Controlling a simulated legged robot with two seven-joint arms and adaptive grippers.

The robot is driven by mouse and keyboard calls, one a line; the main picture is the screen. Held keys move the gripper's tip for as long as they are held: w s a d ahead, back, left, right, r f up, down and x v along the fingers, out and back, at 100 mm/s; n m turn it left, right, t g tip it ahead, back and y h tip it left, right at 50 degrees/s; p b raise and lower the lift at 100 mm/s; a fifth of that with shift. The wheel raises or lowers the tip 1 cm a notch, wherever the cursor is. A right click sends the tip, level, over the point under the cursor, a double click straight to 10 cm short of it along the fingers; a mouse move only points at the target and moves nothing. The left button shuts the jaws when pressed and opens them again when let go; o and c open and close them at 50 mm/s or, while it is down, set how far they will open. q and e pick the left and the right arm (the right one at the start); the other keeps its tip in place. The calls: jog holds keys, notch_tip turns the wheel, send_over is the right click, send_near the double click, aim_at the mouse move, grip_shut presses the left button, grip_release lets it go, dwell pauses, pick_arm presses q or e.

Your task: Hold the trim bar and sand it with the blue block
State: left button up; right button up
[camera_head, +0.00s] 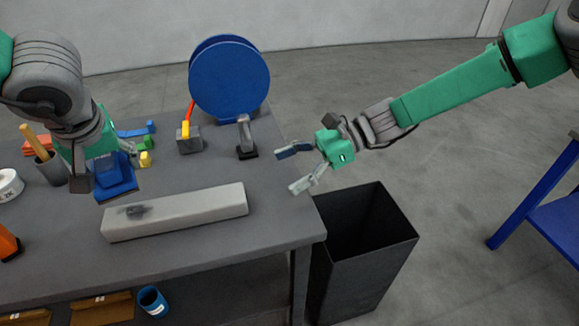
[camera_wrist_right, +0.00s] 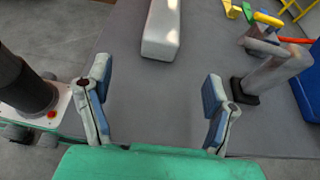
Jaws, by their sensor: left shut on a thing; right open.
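The trim bar (camera_head: 195,209) is a long pale grey bar lying on the dark grey workbench (camera_head: 200,250), with a dark smudge near its left end. Its right end shows at the top of the right wrist view (camera_wrist_right: 163,30). My left gripper (camera_head: 112,165) is shut on the blue block (camera_head: 116,187), above and behind the bar's left end; its fingers are partly hidden. Whether the block touches anything below is unclear. My right gripper (camera_head: 287,170) is open and empty, right of the bar's right end. Its spread fingers (camera_wrist_right: 157,78) also show in the right wrist view.
A large blue disc (camera_head: 229,80) stands at the back, near a grey upright on a black base (camera_head: 247,151) and a grey block with a yellow handle (camera_head: 188,139). A white tape roll (camera_head: 8,185) lies left. A black bin (camera_head: 365,250) stands off the bench's right edge.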

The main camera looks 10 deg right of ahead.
aim_at(242, 194)
jog(key=shift+w+d+f, duration=0.15)
jog(key=shift+d, duration=0.15)
jog(key=shift+a+f, duration=0.15)
jog(key=x, duration=1.1)
jog(key=shift+a, duration=0.2)
jog(key=shift+d, duration=0.1)
